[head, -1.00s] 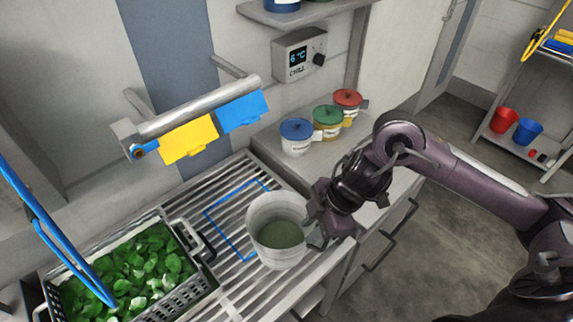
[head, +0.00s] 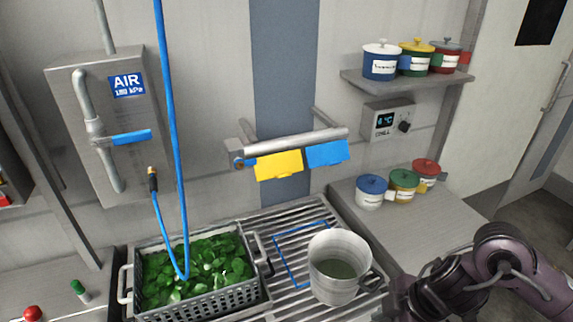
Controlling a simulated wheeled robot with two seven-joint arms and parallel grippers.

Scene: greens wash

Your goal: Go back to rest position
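My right gripper (head: 388,304) is at the lower right, beside the handle of a pale grey jug (head: 338,250). It is partly cut off by the bottom edge, and I cannot tell whether its fingers are open, shut or touching the handle. The jug stands upright on the ribbed metal drainboard (head: 300,215), within or over a blue outlined square (head: 281,259), with murky greenish liquid inside. My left gripper is not in view.
A grey perforated basket (head: 238,297) of green leaves stands left of the jug, with a blue hose (head: 168,100) hanging over it. A metal bar with yellow (head: 279,165) and blue (head: 327,153) flags is above. Lidded pots (head: 371,192) stand on the right counter.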

